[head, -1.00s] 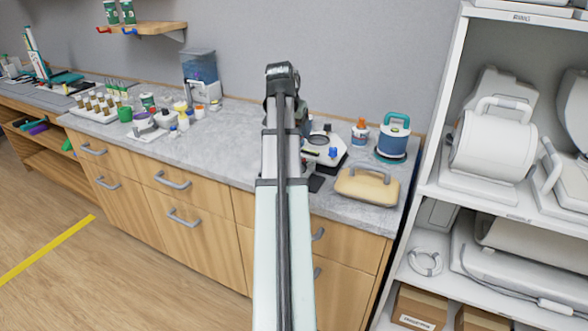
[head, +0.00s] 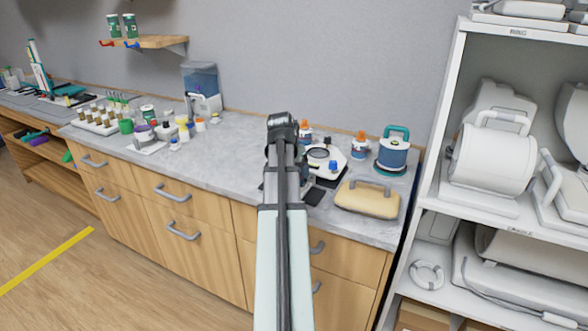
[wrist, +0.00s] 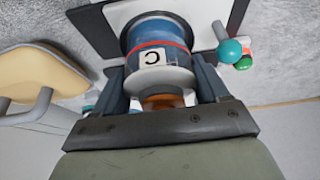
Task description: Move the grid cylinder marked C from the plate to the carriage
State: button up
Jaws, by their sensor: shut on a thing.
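In the wrist view, the grid cylinder marked C (wrist: 157,57) has a blue top part, a red band and a pale lower ring with a black letter C on a white label. My gripper (wrist: 160,78) is shut on it, with one dark finger at each side. Behind the cylinder are white and black surfaces (wrist: 116,14); I cannot tell whether it touches them. In the head view, my arm hides the gripper and cylinder. I cannot tell which is plate or carriage.
A teal knob (wrist: 230,50) is close to the right finger in the wrist view. A tan padded case (head: 367,200) lies at the counter's front right. A blue-and-white canister (head: 392,152) and an orange-capped jar (head: 360,146) stand behind.

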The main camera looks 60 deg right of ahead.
jog(key=shift+f, duration=0.35)
jog(key=o, duration=1.3)
jog(key=shift+r, duration=0.15)
jog(key=shift+r, duration=0.25)
jog(key=v, duration=1.2)
